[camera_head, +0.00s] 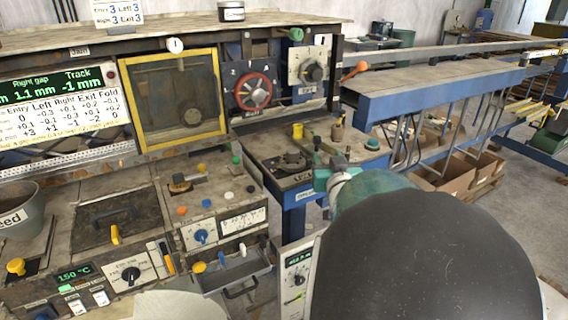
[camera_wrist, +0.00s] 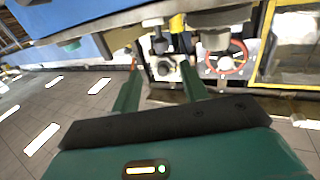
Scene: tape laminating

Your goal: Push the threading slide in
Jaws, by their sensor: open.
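No part is clearly labelled as the threading slide, so I cannot tell which one it is. The machine front has a small slot with a brown knob (camera_head: 180,183) and an orange-handled slider (camera_head: 166,256) on the lower panels. My gripper (camera_wrist: 160,90) is open and empty in the wrist view, its two green fingers apart. Beyond the fingers are a grey knob on a pale plate (camera_wrist: 164,68) and the red handwheel (camera_wrist: 232,60); the wheel also shows in the head view (camera_head: 253,91). My arm covers the lower right of the head view, partly hiding my gripper.
A yellow-framed window (camera_head: 222,95) is left of the wheel. A blue-edged side table (camera_head: 290,190) carries small knobs and fittings. A long blue-edged bench (camera_head: 440,92) extends right, with cardboard boxes (camera_head: 440,175) below. Orange (camera_head: 355,70) and green (camera_head: 296,34) knobs stick out nearby.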

